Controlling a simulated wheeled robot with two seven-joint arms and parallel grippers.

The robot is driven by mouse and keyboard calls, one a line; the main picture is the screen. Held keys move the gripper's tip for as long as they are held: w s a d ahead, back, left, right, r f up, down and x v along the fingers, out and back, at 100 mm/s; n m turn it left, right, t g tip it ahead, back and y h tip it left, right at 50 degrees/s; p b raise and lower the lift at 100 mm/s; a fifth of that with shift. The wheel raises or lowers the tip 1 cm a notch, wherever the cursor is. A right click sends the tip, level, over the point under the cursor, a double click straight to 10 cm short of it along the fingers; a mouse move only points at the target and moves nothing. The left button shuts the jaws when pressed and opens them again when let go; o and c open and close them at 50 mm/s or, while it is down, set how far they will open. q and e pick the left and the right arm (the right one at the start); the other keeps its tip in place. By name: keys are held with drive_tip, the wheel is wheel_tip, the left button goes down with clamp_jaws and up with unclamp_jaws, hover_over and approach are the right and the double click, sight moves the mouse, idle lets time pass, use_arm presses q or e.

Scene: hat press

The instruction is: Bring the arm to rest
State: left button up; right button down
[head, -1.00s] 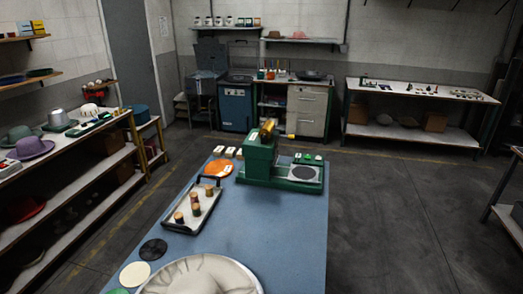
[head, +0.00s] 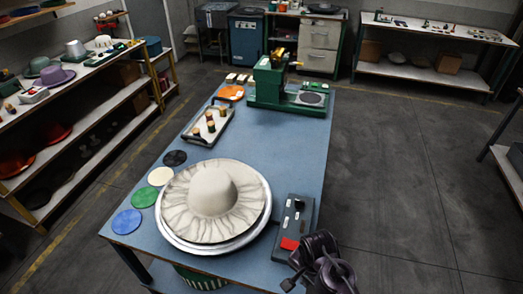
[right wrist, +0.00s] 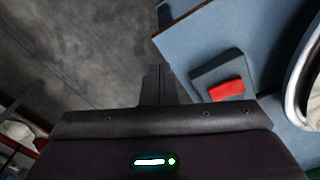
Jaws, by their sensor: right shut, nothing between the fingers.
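My right gripper (head: 291,283) is at the bottom of the head view, by the front right corner of the blue table (head: 270,150). Its black fingers are shut with nothing between them. In the right wrist view the shut fingers (right wrist: 154,82) show over grey floor, beside the table's edge. A dark control box (head: 292,225) with a red part (head: 289,243) lies on the table close to the gripper, apart from it. My left gripper is not in view.
Coloured discs (head: 143,194), a tray with stamps (head: 190,137) and a green press (head: 268,88) stand on the table. Shelves (head: 100,145) line the left.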

drive_tip(key=s+d+r+n+t, duration=0.2)
drive_tip(key=s+d+r+n, duration=0.25)
drive_tip(key=r, duration=0.25)
drive_tip(key=s+d+r+n+t, duration=0.1)
drive_tip(key=s+d+r+n, duration=0.2)
drive_tip(key=r+n, duration=0.35)
wheel_tip(320, 180, down, 39)
drive_tip(key=s+g+b, duration=0.1)
drive_tip(key=s+b, duration=0.1)
drive_tip(key=b, duration=0.7)
drive_tip(key=s+d+f+b, duration=0.1)
drive_tip(key=s+f+b, duration=0.1)
drive_tip(key=s+f, duration=0.8)
drive_tip(key=s+d+f+g+b, duration=0.1)
drive_tip(key=s+d+f+b, duration=0.1)
drive_tip(key=s+f, duration=0.7)
wheel_tip(320, 180, down, 4)
drive_tip(key=shift+s+d+r+b, duration=0.1)
drive_tip(key=shift+s+d+b, duration=0.2)
drive_tip(key=shift+b, duration=0.45)
